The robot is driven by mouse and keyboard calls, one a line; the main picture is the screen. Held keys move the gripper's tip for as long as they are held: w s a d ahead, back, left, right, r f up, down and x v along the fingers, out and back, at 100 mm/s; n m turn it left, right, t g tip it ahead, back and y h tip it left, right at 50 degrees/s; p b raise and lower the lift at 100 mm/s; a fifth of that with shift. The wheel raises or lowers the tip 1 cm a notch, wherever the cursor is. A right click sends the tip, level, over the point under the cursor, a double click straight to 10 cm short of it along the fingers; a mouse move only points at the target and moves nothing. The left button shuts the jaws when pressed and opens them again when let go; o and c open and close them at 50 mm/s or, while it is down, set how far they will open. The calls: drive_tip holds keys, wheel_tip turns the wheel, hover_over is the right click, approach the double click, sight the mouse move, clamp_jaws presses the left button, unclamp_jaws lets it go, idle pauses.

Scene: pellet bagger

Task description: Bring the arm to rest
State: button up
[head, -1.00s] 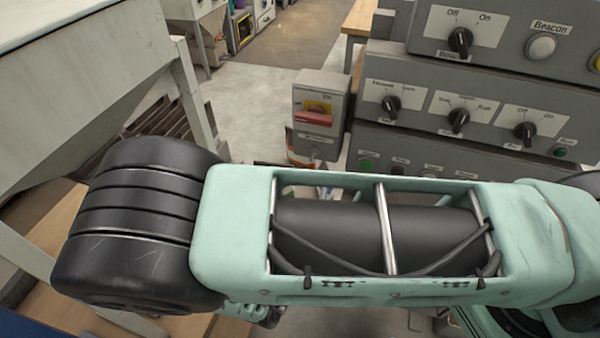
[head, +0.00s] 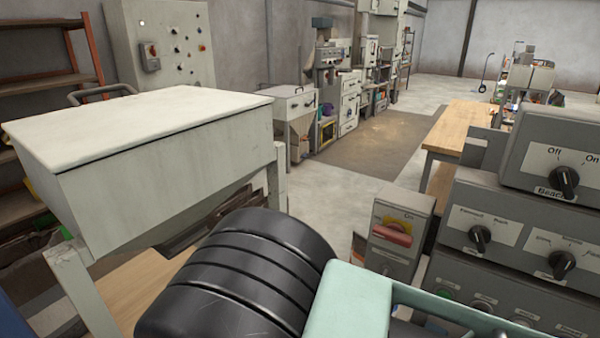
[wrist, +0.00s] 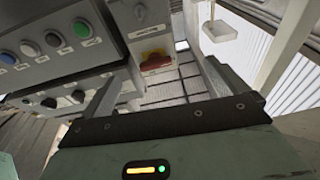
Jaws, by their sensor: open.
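My arm (head: 345,300), mint green with a thick black ribbed joint, crosses the bottom of the head view. My gripper is outside the head view. In the wrist view my gripper (wrist: 160,83) shows its two grey fingers spread apart, with nothing between them. Beyond the fingers is the grey switch box with a red handle on a yellow plate (wrist: 156,62). The same switch box (head: 397,240) stands just right of my arm's black joint in the head view.
A grey control panel (head: 480,215) with knobs and buttons stands at right, close to my arm. A large pale hopper (head: 180,165) stands at left. A wooden bench (head: 465,125) is behind the panel. Open floor (head: 345,200) lies between hopper and bench.

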drive_tip(key=w+a+n+g+y+b, duration=0.1)
drive_tip(key=w+a+n+g+y, duration=0.1)
drive_tip(key=w+a+g+y, duration=0.5)
drive_tip(key=s+a+r+n+g+y, duration=0.3)
drive_tip(key=s+a+y, duration=0.1)
drive_tip(key=s+y, duration=0.25)
drive_tip(key=s+d+r+n+g+y+b, duration=0.1)
drive_tip(key=s+d+r+n+g+y, duration=0.2)
drive_tip(key=s+r+n, duration=0.4)
drive_tip(key=s+d+r+n+g+h, duration=0.2)
drive_tip(key=s+d, duration=0.6)
drive_tip(key=d, duration=0.4)
drive_tip(key=g+h, duration=0.1)
drive_tip(key=h, duration=0.1)
drive_tip(key=shift+s+n+g+h+b, duration=0.3)
drive_tip(key=shift+s+h, duration=0.05)
drive_tip(key=shift+s, duration=0.05)
